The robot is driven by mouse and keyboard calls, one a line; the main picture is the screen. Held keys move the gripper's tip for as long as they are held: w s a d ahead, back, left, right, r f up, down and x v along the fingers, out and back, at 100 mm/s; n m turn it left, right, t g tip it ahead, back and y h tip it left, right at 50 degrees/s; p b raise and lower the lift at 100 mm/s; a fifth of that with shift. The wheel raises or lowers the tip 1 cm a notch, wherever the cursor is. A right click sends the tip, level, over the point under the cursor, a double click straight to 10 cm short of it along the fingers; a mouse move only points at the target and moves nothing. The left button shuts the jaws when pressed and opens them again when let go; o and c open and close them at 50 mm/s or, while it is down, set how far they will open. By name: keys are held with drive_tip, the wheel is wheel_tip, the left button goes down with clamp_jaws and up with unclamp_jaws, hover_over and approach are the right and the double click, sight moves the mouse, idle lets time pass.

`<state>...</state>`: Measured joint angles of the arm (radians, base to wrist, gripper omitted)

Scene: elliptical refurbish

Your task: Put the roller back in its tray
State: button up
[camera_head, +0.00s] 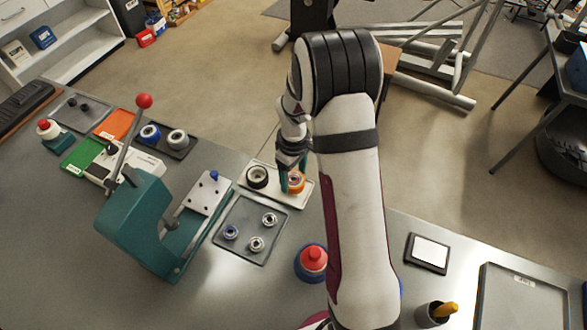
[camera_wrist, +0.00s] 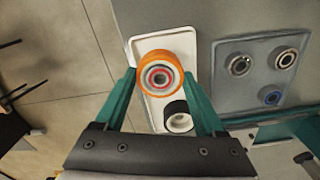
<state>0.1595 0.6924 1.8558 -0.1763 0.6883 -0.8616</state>
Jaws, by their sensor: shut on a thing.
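An orange roller (camera_head: 295,184) with a grey and red hub is between the teal fingers of my gripper (camera_head: 290,182). In the wrist view the fingertips (camera_wrist: 160,78) press on both sides of the orange roller (camera_wrist: 160,66). The roller is over the far end of a white tray (camera_head: 273,191); I cannot tell whether it touches the tray floor. The white tray also shows in the wrist view (camera_wrist: 141,50). A black roller with a pale hub (camera_head: 257,176) sits in the tray's other end, and shows nearer my gripper base in the wrist view (camera_wrist: 179,118).
A grey tray (camera_head: 238,218) with several small bearings lies beside the white tray. A teal lever press (camera_head: 138,217) stands to the left. A dark tray (camera_head: 170,140) holds a blue and a white roller.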

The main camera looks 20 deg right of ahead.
drive_tip(key=shift+f, duration=0.55)
idle(0.4)
drive_tip(key=o, duration=1.5)
wheel_tip(320, 180, up, 16)
drive_tip(key=s+a+r+m, duration=0.1)
drive_tip(key=s+a+m, duration=0.2)
drive_tip(key=s, duration=0.5)
drive_tip(key=s+a+r+m+y, duration=0.1)
drive_tip(key=s+a+r+m, duration=0.1)
drive_tip(key=s, duration=0.6)
drive_tip(key=s+a+r+m, duration=0.1)
drive_tip(key=s+a+m, duration=0.3)
drive_tip(key=s, duration=0.4)
drive_tip(key=shift+s+a+r+m+y, duration=0.2)
drive_tip(key=shift+s+m+y, duration=0.2)
drive_tip(key=shift+m, duration=0.5)
